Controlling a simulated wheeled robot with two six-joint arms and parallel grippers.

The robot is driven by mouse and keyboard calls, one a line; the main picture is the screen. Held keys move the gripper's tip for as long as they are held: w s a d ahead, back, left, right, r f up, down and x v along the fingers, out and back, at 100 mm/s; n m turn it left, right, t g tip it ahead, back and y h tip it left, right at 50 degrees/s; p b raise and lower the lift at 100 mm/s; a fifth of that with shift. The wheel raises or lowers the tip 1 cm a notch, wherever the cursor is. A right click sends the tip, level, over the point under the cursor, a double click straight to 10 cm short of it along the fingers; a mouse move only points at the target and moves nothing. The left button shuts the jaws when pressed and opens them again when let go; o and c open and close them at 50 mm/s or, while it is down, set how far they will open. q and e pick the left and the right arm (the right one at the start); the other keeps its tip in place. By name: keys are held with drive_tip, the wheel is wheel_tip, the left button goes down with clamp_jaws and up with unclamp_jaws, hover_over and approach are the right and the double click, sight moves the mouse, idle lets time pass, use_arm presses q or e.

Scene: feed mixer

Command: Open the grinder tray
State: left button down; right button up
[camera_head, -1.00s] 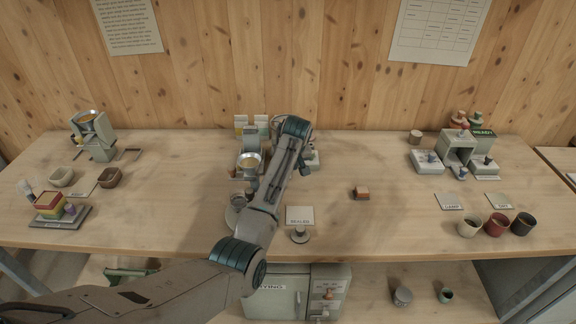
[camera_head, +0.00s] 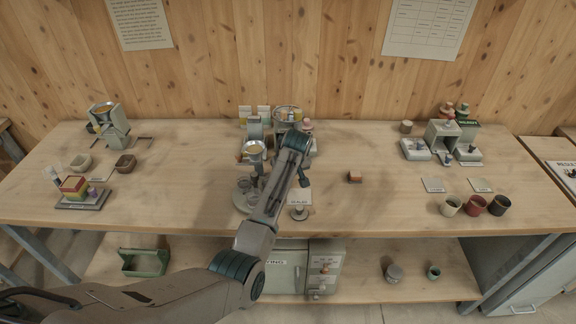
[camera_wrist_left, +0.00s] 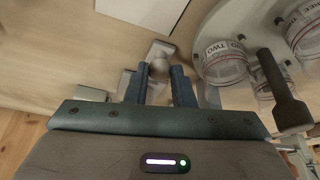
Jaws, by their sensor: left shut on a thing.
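My left arm reaches over the bench's middle in the head view. Its gripper (camera_head: 304,181) is low behind the white card, mostly hidden by the arm. In the left wrist view my gripper (camera_wrist_left: 159,75) is shut on a small pale grey knob (camera_wrist_left: 158,66) between its two blue-grey fingers. A machine with a round metal hopper (camera_head: 287,114) stands just behind the wrist, partly covered by it. I cannot tell which part of it is the grinder tray, or whether the knob belongs to it. My right gripper is not in view.
A round stand with labelled clear jars (camera_wrist_left: 226,62) is close beside the gripper, with a dark handle (camera_wrist_left: 284,95) over it. A white card (camera_head: 299,197) lies in front.

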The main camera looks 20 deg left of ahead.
use_arm(q)
drive_tip(key=shift+r, duration=0.1)
drive_tip(key=shift+w, duration=0.15)
drive_tip(key=c, duration=1.6)
unclamp_jaws()
drive_tip(key=shift+w, duration=0.1)
drive_tip(key=o, duration=0.4)
drive_tip(key=shift+c, duration=0.2)
drive_tip(key=shift+r, duration=0.25)
drive_tip(key=b+v, duration=0.2)
drive_tip(key=v, duration=0.8)
drive_tip(key=shift+b, duration=0.35)
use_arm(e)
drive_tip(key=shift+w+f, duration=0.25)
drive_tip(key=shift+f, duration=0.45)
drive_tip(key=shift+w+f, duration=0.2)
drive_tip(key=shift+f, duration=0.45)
